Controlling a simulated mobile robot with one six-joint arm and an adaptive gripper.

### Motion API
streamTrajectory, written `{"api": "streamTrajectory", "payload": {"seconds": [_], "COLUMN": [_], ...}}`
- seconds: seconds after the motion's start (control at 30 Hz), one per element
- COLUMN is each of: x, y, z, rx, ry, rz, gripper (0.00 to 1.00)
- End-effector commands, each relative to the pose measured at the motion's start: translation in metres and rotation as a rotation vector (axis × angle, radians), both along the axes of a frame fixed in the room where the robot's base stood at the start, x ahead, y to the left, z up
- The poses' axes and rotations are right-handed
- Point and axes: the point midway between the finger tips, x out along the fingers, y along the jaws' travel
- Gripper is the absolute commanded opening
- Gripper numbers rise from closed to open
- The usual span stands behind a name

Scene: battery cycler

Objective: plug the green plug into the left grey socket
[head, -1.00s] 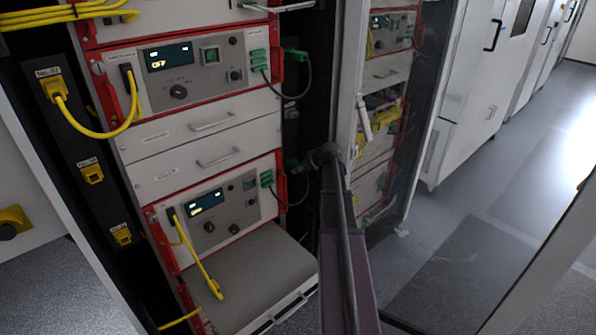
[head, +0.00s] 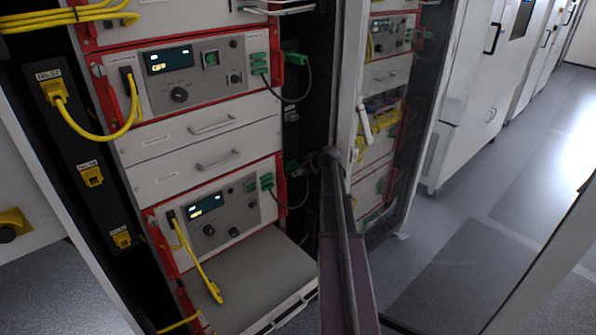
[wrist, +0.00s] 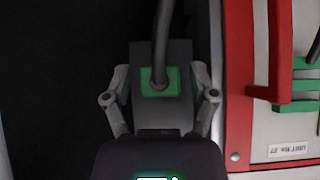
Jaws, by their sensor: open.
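In the wrist view a green plug (wrist: 148,84) with a grey cable sits against the face of a grey socket block (wrist: 178,55). I cannot tell how deep it sits. My gripper (wrist: 160,78) is open, with one finger on each side of the block and the plug between them. In the head view my gripper (head: 322,156) is at the dark post right of the lower red-framed unit. My gripper and arm hide part of that spot.
A red handle (wrist: 268,60) and green connectors (wrist: 305,78) stand close right of my gripper. Another green plug (head: 296,57) is higher on the post. Yellow cables (head: 199,262) hang in front of the rack. The floor (head: 480,240) at right is open.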

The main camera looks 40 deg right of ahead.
Motion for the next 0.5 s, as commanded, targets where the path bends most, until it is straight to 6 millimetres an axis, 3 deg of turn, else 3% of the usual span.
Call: {"api": "streamTrajectory", "payload": {"seconds": [0.03, 0.23, 0.5], "x": [0.0000, 0.0001, -0.0002], "y": [0.0000, 0.0000, 0.0002], "z": [0.0000, 0.0000, 0.0001], "rx": [0.000, 0.000, 0.000], "ry": [0.000, 0.000, 0.000], "rz": [0.000, 0.000, 0.000], "gripper": [0.74, 0.16, 0.15]}}
